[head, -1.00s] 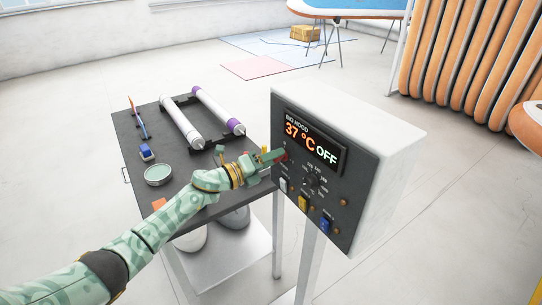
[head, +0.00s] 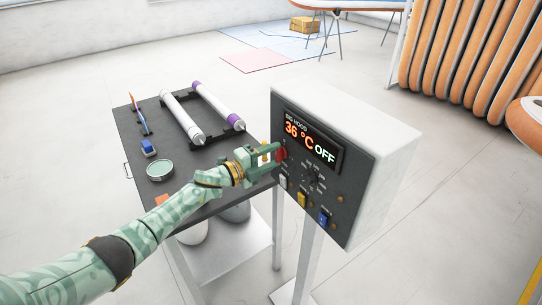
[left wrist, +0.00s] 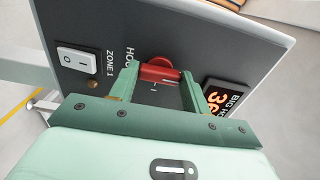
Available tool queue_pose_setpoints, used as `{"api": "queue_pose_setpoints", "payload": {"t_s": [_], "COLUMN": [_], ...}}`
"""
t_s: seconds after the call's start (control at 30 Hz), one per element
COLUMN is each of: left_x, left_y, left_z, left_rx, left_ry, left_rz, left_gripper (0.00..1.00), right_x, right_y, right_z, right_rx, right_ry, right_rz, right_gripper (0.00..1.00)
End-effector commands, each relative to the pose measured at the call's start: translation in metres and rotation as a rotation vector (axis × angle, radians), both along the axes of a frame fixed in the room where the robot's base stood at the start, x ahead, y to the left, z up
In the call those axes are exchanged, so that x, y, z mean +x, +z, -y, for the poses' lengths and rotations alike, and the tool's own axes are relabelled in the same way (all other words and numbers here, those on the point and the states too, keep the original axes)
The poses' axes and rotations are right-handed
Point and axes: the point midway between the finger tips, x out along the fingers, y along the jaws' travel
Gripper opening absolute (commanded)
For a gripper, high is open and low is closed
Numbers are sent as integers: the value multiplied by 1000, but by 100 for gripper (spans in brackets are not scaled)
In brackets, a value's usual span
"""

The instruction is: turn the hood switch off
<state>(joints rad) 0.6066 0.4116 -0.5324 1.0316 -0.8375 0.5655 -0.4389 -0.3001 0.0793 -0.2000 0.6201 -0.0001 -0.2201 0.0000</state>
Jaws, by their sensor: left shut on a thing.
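The hood switch is a red knob (head: 282,154) on the dark front of a white control box (head: 350,125), left of and below the display. My left gripper (head: 277,160) is at the panel with its fingers on either side of the red knob. In the left wrist view the red knob (left wrist: 160,72) sits between the two green fingers, and the gripper is shut on it. A label starting with "HOO" beside it is partly covered. The display (head: 311,141) reads 36 °C and OFF. My right gripper is not in view.
Below the knob are a white rocker (head: 283,182), a yellow one (head: 302,199) and a blue one (head: 323,219). A dark table (head: 190,160) with white rollers, a round green dish (head: 160,169) and a blue block (head: 148,147) stands to the left.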

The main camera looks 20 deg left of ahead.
Motion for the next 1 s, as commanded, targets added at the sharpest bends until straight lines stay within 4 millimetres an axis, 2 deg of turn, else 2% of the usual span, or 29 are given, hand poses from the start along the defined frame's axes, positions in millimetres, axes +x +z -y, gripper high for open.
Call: {"api": "queue_pose_setpoints", "payload": {"t_s": [0.37, 0.4, 0.47, 0.5, 0.83, 1.0], "left_x": [0, 0, 0, 0, -4, -27], "left_y": [0, 0, 0, 0, -1, 0], "left_z": [-1, -1, -1, -1, -4, -22], "left_rx": [-6, -6, -6, -6, -5, -1], "left_ry": [3, 3, 3, 3, 2, 1], "left_rz": [-5, -5, -5, -5, -5, -6], "left_gripper": [25, 50, 67, 69, 69, 69], "right_x": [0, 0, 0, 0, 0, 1], "right_y": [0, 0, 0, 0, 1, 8], "right_z": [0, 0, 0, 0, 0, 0], "right_rx": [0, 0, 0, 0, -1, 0], "right_ry": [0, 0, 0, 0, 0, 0], "right_rz": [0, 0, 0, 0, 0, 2], "right_gripper": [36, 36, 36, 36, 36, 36]}}
